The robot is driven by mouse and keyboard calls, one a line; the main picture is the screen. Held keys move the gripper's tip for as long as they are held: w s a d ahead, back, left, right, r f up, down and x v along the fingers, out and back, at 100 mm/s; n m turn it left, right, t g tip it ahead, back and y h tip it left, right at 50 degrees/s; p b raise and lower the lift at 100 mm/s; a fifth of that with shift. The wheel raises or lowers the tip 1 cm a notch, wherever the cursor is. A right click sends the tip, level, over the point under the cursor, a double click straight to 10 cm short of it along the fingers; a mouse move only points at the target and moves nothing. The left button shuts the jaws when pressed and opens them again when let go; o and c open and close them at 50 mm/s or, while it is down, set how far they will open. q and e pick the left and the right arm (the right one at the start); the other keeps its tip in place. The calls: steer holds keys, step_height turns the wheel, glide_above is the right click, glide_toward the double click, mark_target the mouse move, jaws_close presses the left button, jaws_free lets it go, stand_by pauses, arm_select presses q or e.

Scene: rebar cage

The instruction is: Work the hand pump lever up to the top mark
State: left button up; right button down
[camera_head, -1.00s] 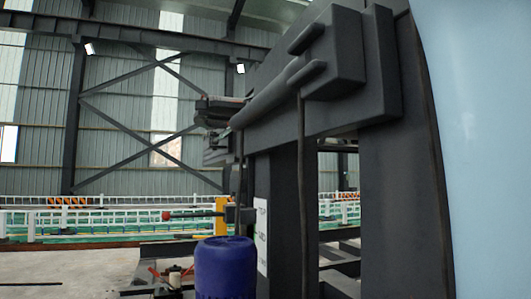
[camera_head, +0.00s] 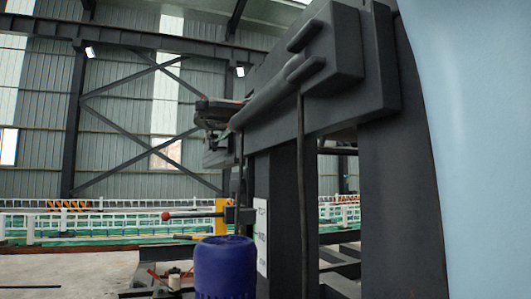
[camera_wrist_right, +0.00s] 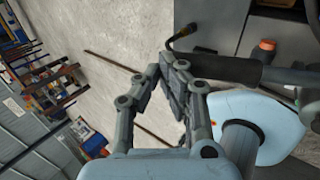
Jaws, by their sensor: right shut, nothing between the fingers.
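The hand pump lever is a thin, nearly level rod with a red knob (camera_head: 166,216) at its left end. It runs right to a dark block (camera_head: 240,215) on the dark frame. A white plate (camera_head: 262,238) beside it has marks; the upper one appears to read TOP. In the head view the lever lies about level with that upper mark. My right gripper (camera_wrist_right: 170,68) shows in the right wrist view, shut and empty, above pale concrete floor. The lever cannot be made out for certain there. My left gripper is in neither view.
A blue drum (camera_head: 225,268) stands just below the lever. A dark bar (camera_wrist_right: 235,69) and an orange-topped part (camera_wrist_right: 265,48) lie right of my right gripper. Open floor is at left.

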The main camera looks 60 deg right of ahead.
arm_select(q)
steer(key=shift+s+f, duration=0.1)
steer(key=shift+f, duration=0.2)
arm_select(e)
steer(key=shift+a+f, duration=0.1)
steer(key=shift+f, duration=0.35)
arm_select(q)
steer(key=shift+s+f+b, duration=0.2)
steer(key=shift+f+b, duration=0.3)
steer(key=shift+b, duration=0.15)
arm_select(e)
steer(key=shift+w+a+f, duration=0.15)
steer(key=shift+a+f, duration=0.05)
steer(key=shift+f, duration=0.45)
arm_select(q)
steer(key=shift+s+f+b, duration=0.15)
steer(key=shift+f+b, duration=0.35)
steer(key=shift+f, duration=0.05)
arm_select(e)
steer(key=shift+w+a+f, duration=0.15)
steer(key=shift+f, duration=0.55)
arm_select(q)
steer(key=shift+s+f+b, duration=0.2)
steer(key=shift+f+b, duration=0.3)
steer(key=shift+b, duration=0.05)
arm_select(e)
steer(key=shift+w+a+f, duration=0.1)
steer(key=shift+a+f, duration=0.05)
steer(key=shift+f, duration=0.55)
